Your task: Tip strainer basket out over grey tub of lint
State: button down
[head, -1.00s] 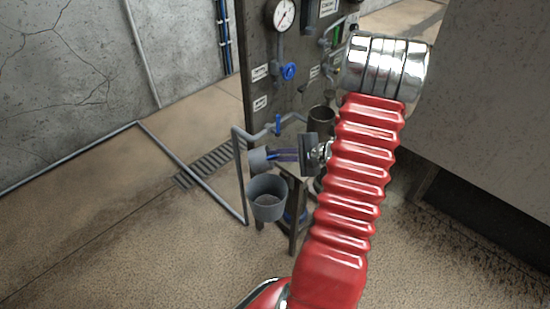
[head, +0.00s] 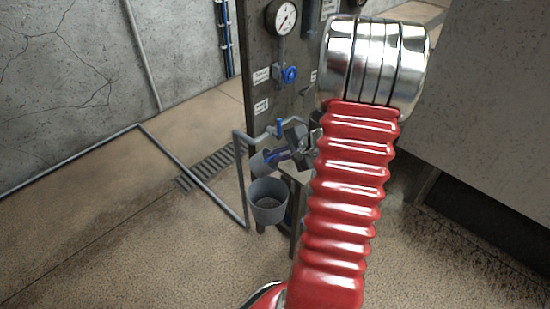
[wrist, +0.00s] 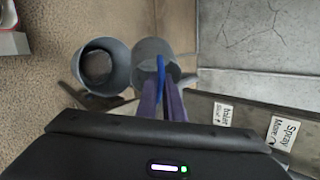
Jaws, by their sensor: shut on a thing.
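The strainer basket (head: 262,163) is a small grey cup held just above the grey tub, partly hidden by the arm's wrist in the head view. In the wrist view the basket (wrist: 150,52) lies right of the tub, and I look at it past my fingers. My gripper (head: 275,157), with blue-purple fingers, is shut on a blue part at the basket's rim; the grip (wrist: 161,82) shows in the wrist view. The grey tub (head: 268,213) stands upright beneath; in the wrist view the tub (wrist: 118,76) has a dark grey mass inside. The basket's contents cannot be made out.
A dark panel (head: 262,45) with a gauge (head: 284,17) and blue valve wheel (head: 290,74) stands behind. A grey pipe (head: 240,175) runs close to the tub's left. A floor grate (head: 205,167) and open floor lie left.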

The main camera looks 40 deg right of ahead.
jog(key=shift+w+a+r+n+g+h, duration=0.15)
jog(key=shift+w+a+n+g+h, duration=0.2)
jog(key=shift+g+h, duration=0.5)
jog(key=shift+w+a+r+n+g+h, duration=0.15)
jog(key=shift+w+a+n+g+h, duration=0.15)
jog(key=shift+g+h, duration=0.55)
jog(key=shift+g, duration=0.3)
jog(key=shift+w+a+r+g+h, duration=0.15)
jog(key=shift+w+a+g+h, duration=0.15)
jog(key=shift+g+h, duration=0.35)
jog(key=shift+w+a+n+g+h, duration=0.15)
jog(key=shift+a+n+g+h, duration=0.2)
jog(key=shift+g+h, duration=0.2)
jog(key=shift+w+r+h, duration=0.1)
jog(key=shift+r+h, duration=0.05)
jog(key=shift+h, duration=0.15)
